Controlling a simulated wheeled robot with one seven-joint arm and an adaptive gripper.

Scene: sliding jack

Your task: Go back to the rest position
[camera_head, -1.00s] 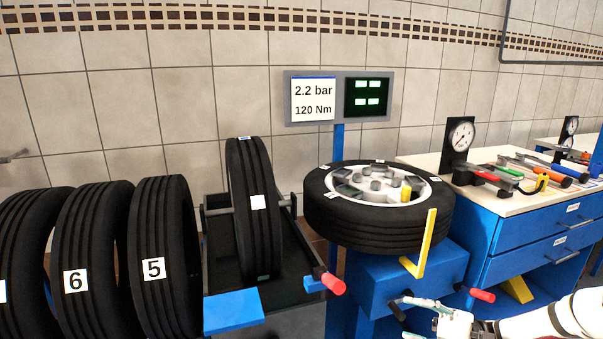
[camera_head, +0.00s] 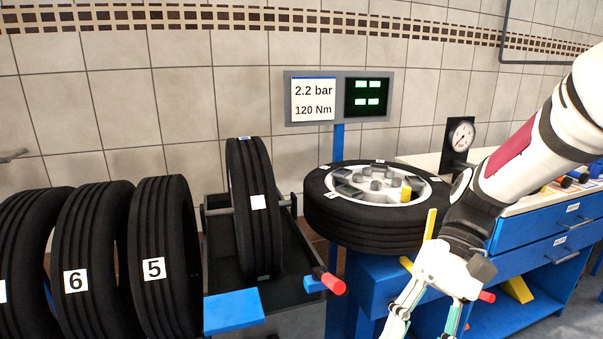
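My gripper (camera_head: 425,325) is at the lower right, pointing down, in front of the blue wheel stand (camera_head: 374,281). Its two fingers are spread apart, with nothing seen between them; the fingertips are cut off by the bottom edge. My white arm comes in from the right edge and hides part of the workbench. A wheel (camera_head: 350,226) lies flat on the stand, with a yellow piece (camera_head: 406,191) on its rim. A yellow bracket (camera_head: 430,224) at the stand is partly hidden by my gripper.
Upright tyres stand at the left, among them number 6 (camera_head: 82,255) and number 5 (camera_head: 163,240). Another tyre (camera_head: 252,215) stands in a dark frame with a red handle (camera_head: 332,284). A gauge (camera_head: 460,137) stands on the blue workbench (camera_head: 545,243). A sign (camera_head: 313,99) reads 2.2 bar, 120 Nm.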

